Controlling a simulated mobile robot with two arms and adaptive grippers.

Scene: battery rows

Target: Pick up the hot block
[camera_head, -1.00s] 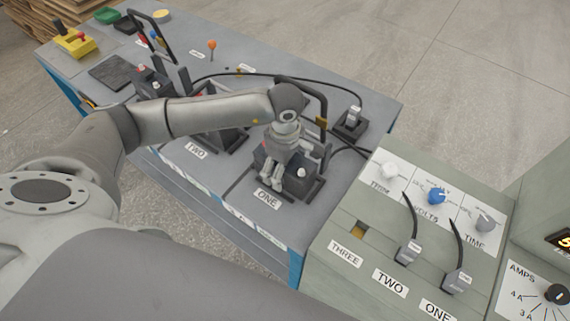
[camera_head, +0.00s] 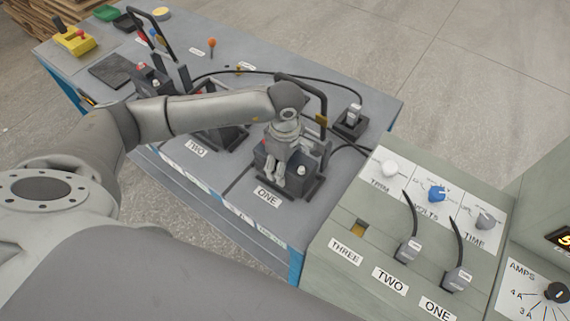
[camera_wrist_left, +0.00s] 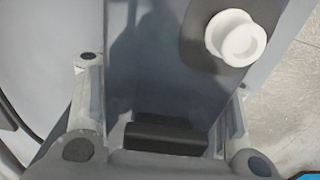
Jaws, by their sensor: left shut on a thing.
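A dark grey block (camera_head: 300,182) with a white terminal and a red terminal stands upright at the dock labelled ONE on the grey bench. My left gripper (camera_head: 277,180) comes down over it and is shut on it. In the left wrist view the block (camera_wrist_left: 160,75) fills the space between the two fingers (camera_wrist_left: 162,120), with its white terminal (camera_wrist_left: 236,38) at the upper right. Another block (camera_head: 152,84) with terminals stands further left on the bench. The frames do not show which block is hot. My right gripper is out of view.
A black handle frame (camera_head: 322,100) rises right behind the held block, with a cabled plug (camera_head: 352,118) beyond it. The dock labelled TWO (camera_head: 222,138) lies to the left, partly under my arm. A control panel (camera_head: 340,228) with knobs and plugs borders the bench at right.

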